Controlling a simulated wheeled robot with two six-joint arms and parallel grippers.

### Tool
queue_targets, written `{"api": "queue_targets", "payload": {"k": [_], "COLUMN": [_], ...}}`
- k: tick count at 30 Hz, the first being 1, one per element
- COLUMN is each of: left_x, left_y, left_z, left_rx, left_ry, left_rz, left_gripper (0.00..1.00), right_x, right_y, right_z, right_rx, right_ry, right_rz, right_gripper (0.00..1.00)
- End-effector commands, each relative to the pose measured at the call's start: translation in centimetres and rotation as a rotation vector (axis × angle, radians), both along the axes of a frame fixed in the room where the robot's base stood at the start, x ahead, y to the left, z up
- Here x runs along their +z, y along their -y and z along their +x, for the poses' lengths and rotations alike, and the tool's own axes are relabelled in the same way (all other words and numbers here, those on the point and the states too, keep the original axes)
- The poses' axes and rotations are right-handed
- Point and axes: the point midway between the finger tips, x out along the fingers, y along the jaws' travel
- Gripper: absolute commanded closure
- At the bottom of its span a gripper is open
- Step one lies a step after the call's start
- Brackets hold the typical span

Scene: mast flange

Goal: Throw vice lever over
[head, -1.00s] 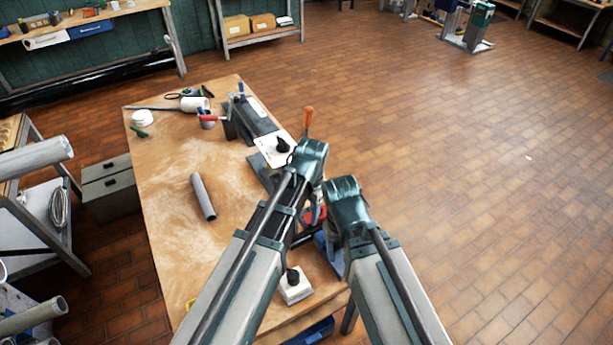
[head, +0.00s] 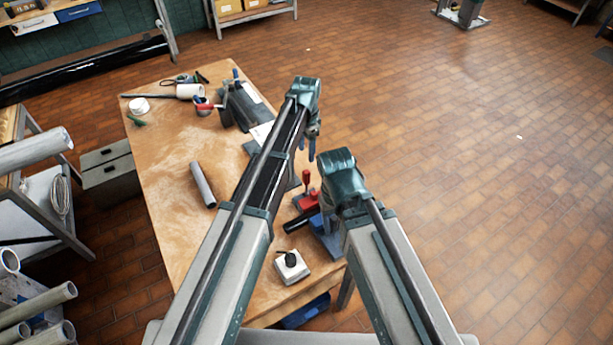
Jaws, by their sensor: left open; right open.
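A blue vice (head: 326,236) stands at the right edge of the workbench. Next to it is a red part (head: 305,203) with a short red lever (head: 306,179) standing upright. A dark bar (head: 299,221) lies against the vice's left side. My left gripper (head: 312,150) is open, above and beyond the red lever, its fingers pointing down and apart from it. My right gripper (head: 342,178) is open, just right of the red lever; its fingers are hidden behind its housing. The vice is partly hidden by my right arm.
A white box with a black knob (head: 291,267) sits near the bench's front edge. A grey tube (head: 202,184) lies on the workbench (head: 170,215). A dark grey block-shaped fixture (head: 247,106) and small tools are at the far end. Floor to the right is clear.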

Motion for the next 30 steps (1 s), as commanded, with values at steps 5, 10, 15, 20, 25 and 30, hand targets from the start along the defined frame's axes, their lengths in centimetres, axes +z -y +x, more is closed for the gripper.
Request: {"api": "queue_targets", "payload": {"k": [5, 10, 15, 20, 25, 30], "left_x": [-2.8, -5.2, -7.6, -9.8, -11.8, -12.5], "left_y": [0.0, 0.0, 0.0, 0.0, 0.0, 0.0], "left_z": [0.0, 0.0, 0.0, 0.0, 0.0, 0.0], "left_rx": [0.000, 0.000, 0.000, 0.001, 0.001, 0.001], "left_ry": [0.000, 0.000, 0.000, 0.000, 0.000, 0.000], "left_rz": [0.000, 0.000, 0.000, 0.000, 0.000, 0.000], "left_gripper": [0.40, 0.40, 0.40, 0.40, 0.40, 0.40], "right_x": [-2.8, -5.2, -7.6, -9.8, -11.8, -12.5], "right_y": [0.0, 0.0, 0.0, 0.0, 0.0, 0.0], "right_z": [0.0, 0.0, 0.0, 0.0, 0.0, 0.0], "right_rx": [-0.001, 0.000, 0.005, 0.011, 0.013, 0.012], "right_ry": [0.001, 0.002, 0.002, 0.002, 0.000, 0.001], "right_rz": [0.000, 0.000, -0.001, -0.002, -0.002, -0.002], "right_gripper": [0.38, 0.38, 0.38, 0.38, 0.38, 0.38]}}
